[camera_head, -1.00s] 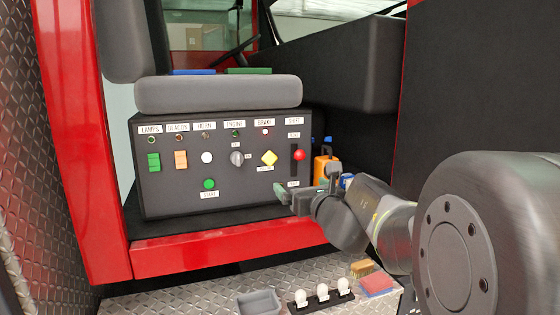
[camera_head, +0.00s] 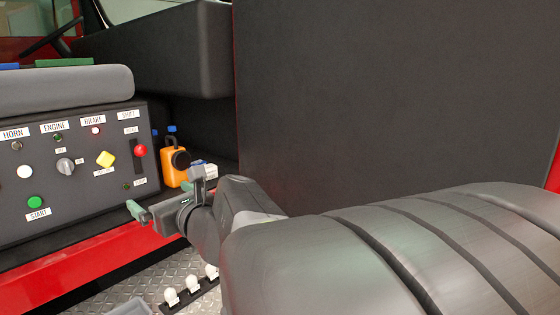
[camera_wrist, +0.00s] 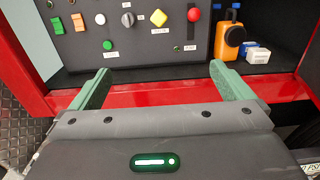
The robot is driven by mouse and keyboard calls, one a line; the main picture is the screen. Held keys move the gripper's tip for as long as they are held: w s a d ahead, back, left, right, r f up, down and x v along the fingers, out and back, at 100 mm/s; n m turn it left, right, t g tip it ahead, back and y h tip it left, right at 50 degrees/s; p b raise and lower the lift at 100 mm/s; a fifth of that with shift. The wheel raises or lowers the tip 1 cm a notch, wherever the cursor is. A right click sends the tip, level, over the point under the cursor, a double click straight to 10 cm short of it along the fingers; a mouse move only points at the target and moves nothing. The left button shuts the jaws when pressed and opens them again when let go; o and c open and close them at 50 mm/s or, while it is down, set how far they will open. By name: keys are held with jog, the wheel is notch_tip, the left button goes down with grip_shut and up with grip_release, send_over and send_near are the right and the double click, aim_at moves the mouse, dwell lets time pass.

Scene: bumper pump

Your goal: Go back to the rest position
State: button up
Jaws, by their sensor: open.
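My gripper (camera_head: 167,196) is open and empty, held in front of the control panel's lower right and above the red sill. In the wrist view my gripper (camera_wrist: 158,88) shows two green fingers spread wide with nothing between them. The dark control panel (camera_head: 75,205) stands under the grey seat, with a white button, a green start button (camera_head: 35,202), a grey engine knob (camera_head: 66,166), a yellow brake button (camera_head: 106,159) and a red-knobbed shift lever (camera_head: 140,151). The brake lamp glows red. The panel's left part is outside the head view.
The red sill (camera_head: 110,250) runs below. White bulbs in a rack (camera_head: 190,289) and a grey tray (camera_head: 130,308) sit on the diamond-plate step. A large dark wall fills the right.

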jog(key=shift+a, duration=0.15)
jog(key=b+x, duration=0.1)
jog(key=x, duration=0.9)
jog(key=v, duration=0.6)
